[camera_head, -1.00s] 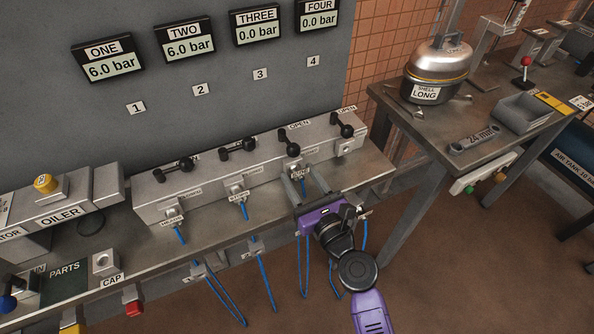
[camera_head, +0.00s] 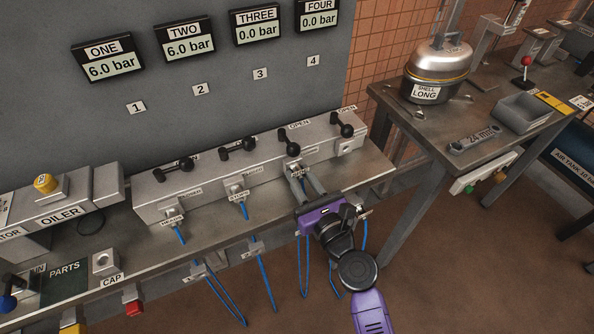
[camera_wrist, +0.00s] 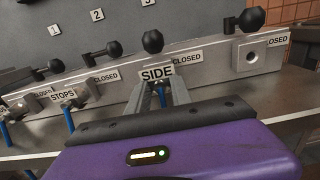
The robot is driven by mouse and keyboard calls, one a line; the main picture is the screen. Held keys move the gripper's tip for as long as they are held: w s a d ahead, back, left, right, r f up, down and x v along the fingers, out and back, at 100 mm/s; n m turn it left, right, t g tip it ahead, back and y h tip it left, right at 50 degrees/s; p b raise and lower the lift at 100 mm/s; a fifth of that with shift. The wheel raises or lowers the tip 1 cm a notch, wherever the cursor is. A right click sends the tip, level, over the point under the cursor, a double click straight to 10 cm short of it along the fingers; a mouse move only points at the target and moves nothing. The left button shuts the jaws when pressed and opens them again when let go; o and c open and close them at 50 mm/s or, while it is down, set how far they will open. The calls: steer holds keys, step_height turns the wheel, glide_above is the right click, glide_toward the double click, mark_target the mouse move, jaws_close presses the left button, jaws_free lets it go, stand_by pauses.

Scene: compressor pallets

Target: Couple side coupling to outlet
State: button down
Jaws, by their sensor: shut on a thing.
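The side coupling, marked by its SIDE tag (camera_wrist: 157,73), is at the front of the manifold block (camera_head: 265,165) below gauge three. My gripper (camera_head: 305,177) has its two fingers close together on it, also seen in the wrist view (camera_wrist: 161,92). The fingers hide most of the coupling, so I cannot tell if it is seated in the third outlet. The fourth outlet (camera_wrist: 251,57) on the right is an empty hole. Gauge THREE (camera_head: 257,33) reads 0.0 bar.
Tagged couplings with blue hoses sit at the first (camera_head: 173,212) and second (camera_head: 237,190) outlets; gauges ONE and TWO read 6.0 bar. Black-knobbed valve levers (camera_head: 293,148) stand above the outlets. Blue hoses hang below the bench edge. A second table (camera_head: 420,120) stands at right.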

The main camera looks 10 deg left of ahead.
mark_target(302, 180)
steer(key=shift+s, duration=0.1)
stand_by(0.8)
steer(key=shift+v, duration=2.9)
steer(key=shift+d, duration=0.1)
